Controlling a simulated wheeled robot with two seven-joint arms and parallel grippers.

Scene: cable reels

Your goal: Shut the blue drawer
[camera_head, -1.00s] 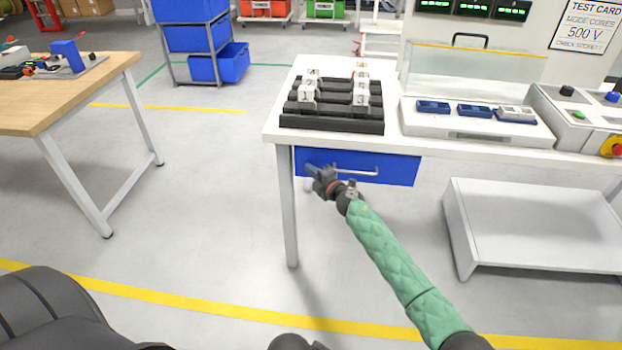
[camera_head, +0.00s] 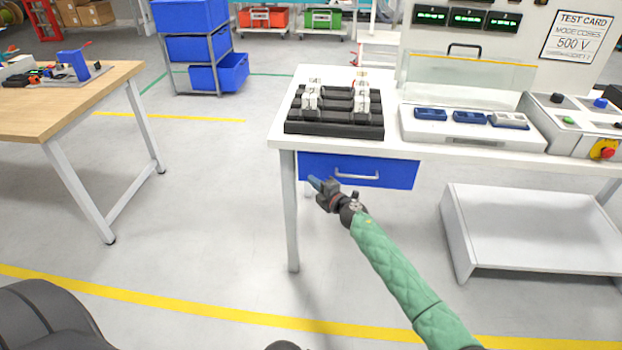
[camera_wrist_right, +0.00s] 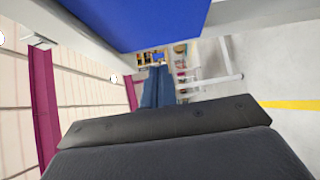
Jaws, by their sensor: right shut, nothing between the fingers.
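The blue drawer (camera_head: 395,174) with a silver bar handle (camera_head: 357,177) is under the left part of the white bench. Its front sits just below the bench's front edge; I cannot tell whether a small gap remains. My right gripper (camera_head: 315,183) is shut and empty, with its tips at the lower left of the drawer front, left of the handle. I cannot tell if they touch it. In the right wrist view, the fingers (camera_wrist_right: 157,78) are together, below a large blue surface (camera_wrist_right: 140,18), apparently the drawer. My left gripper is not in view.
The white bench (camera_head: 282,138) carries a black rack (camera_head: 335,127) and a tester panel; its left leg (camera_head: 290,215) stands close to my gripper. A low white platform (camera_head: 540,225) is on the floor at right. A wooden table (camera_head: 60,115) is at left. Floor between is clear.

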